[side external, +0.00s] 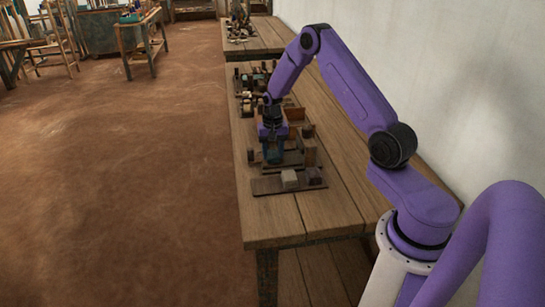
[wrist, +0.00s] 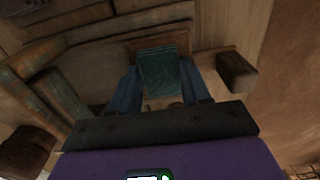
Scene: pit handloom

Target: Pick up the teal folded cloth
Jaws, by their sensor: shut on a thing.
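The teal folded cloth (wrist: 164,62) shows in the middle of the wrist view as a dark teal block with a ridged face. My gripper (wrist: 160,74) has its two blue fingers on either side of the cloth, shut on it. In the side external view my gripper (side external: 273,153) points down, low over the wooden table (side external: 335,195). The cloth is too small and too covered by the fingers to make out there. I cannot tell whether the cloth touches the surface below it.
A flat board with a pale block (side external: 289,178) and a dark block (side external: 315,175) lies nearer the table's front end. A wooden block (side external: 309,151) stands close to the right of my gripper. Several small objects crowd the table behind it. The white wall (side external: 440,75) runs along the right.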

